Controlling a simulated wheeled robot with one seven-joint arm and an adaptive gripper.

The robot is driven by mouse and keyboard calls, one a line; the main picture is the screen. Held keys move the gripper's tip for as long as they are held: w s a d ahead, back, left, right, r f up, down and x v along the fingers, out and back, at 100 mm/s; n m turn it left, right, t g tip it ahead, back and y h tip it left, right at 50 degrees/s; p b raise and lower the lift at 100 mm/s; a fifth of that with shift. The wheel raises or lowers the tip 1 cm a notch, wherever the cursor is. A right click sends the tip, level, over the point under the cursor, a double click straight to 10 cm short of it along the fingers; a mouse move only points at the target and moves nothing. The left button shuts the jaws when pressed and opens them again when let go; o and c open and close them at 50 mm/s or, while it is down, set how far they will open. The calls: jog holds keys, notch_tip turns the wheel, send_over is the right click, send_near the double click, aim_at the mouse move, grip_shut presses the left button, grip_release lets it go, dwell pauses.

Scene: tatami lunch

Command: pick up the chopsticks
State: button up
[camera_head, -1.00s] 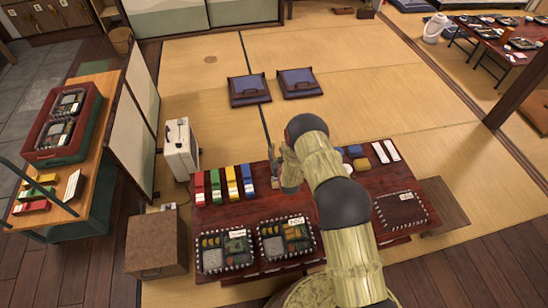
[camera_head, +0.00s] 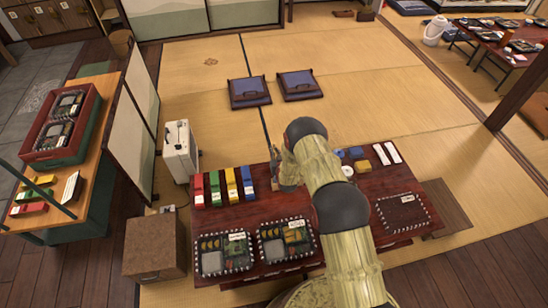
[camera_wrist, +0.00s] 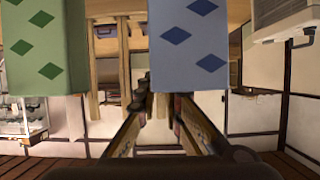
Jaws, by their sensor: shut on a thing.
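My gripper (camera_head: 284,172) is over the far edge of the dark red low table (camera_head: 225,221), right of a row of red, green, yellow and blue cases (camera_head: 248,183). In the wrist view my gripper (camera_wrist: 160,98) has its dark fingertips close together. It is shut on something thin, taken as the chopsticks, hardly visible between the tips. A green diamond-patterned block (camera_wrist: 45,50) and a blue one (camera_wrist: 188,45) fill the upper wrist view; I cannot tell what they are. My arm hides part of the table.
Two bento boxes (camera_head: 285,240) stand at the near left of the table, and an empty dark tray (camera_head: 403,212) at the right. White rolls (camera_head: 386,153) lie at the back right. Two blue cushions (camera_head: 298,83) lie on the open tatami beyond.

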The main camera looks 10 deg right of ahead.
grip_shut()
notch_tip(320, 180, up, 18)
jog(key=p, duration=0.8)
jog(key=shift+r, duration=0.25)
dwell(0.4)
dwell(0.5)
